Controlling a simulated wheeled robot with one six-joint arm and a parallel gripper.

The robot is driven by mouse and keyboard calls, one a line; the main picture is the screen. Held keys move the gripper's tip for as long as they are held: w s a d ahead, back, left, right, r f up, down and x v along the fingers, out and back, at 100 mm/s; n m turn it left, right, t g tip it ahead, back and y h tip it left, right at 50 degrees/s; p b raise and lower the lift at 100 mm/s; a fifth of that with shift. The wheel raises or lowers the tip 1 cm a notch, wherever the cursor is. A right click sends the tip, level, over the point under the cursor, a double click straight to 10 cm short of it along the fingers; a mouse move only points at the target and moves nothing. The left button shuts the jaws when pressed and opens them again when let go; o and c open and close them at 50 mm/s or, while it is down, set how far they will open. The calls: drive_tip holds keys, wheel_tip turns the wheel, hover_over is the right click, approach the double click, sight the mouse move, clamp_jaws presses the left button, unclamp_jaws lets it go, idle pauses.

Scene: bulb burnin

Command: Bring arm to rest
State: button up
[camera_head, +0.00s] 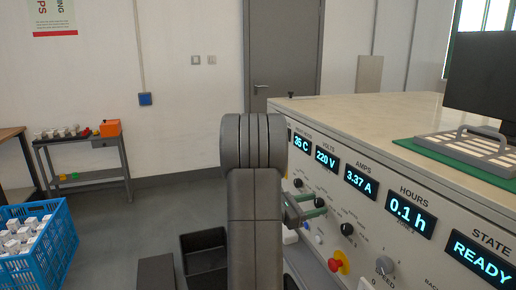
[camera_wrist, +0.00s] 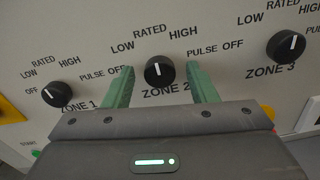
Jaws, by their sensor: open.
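My gripper (camera_wrist: 160,90) is open in the wrist view. Its two green fingers stand apart on either side of the black ZONE 2 knob (camera_wrist: 159,71), whose white mark points up near RATED. I cannot tell whether the fingers touch the panel. In the head view my arm fills the lower middle, and my gripper (camera_head: 306,207) shows partly beside the panel of the bench (camera_head: 330,185). The ZONE 1 knob (camera_wrist: 56,94) is at the left and the ZONE 3 knob (camera_wrist: 286,46) at the right in the wrist view.
The panel displays read 35 C, 220 V, 3.37 A, 0.1 h and READY. A red stop button (camera_head: 338,262) sits low on the panel. A blue crate (camera_head: 40,240) of boxes and a side table (camera_head: 85,175) stand at the left. A dark bin (camera_head: 205,262) is near my arm.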

drive_tip(key=n+p, duration=0.2)
drive_tip(key=p, duration=0.1)
drive_tip(key=n+p, duration=0.2)
drive_tip(key=p, duration=0.1)
drive_tip(key=n+p, duration=0.2)
drive_tip(key=p, duration=0.1)
drive_tip(key=shift+r+n, duration=0.25)
drive_tip(key=shift+n, duration=0.05)
drive_tip(key=shift+f+n+p, duration=0.15)
drive_tip(key=shift+n+p, duration=0.75)
drive_tip(key=shift+p, duration=0.1)
drive_tip(key=shift+f, duration=0.1)
